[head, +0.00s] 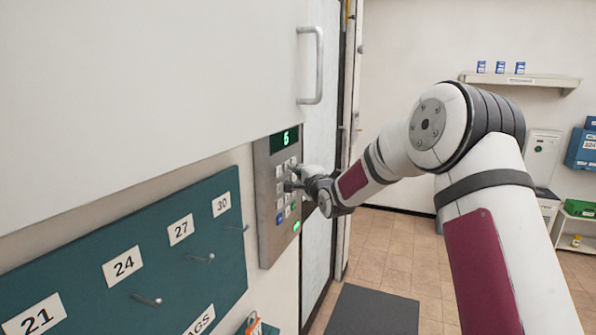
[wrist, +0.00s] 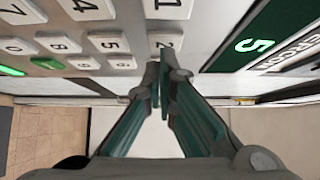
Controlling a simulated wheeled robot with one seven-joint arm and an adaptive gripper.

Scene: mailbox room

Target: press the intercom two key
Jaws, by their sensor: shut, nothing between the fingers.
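The intercom (head: 265,240) is a grey metal panel on the wall with a keypad and a green-lit display (head: 284,139). In the wrist view the display (wrist: 255,45) shows one green digit that looks like a 5. The two key (wrist: 165,41) is a pale key near the top middle there, with the five key (wrist: 110,42) to its left. My gripper (head: 290,186) is at the keypad and hides some keys in the head view. Its fingertips (wrist: 160,80) are together and empty, right by the two key's lower edge. I cannot tell whether they touch it.
A teal key board (head: 130,255) with numbered labels and hooks is on the wall to the left. A door handle (head: 317,65) sticks out above the intercom. A dark mat (head: 372,310) lies on the tiled floor.

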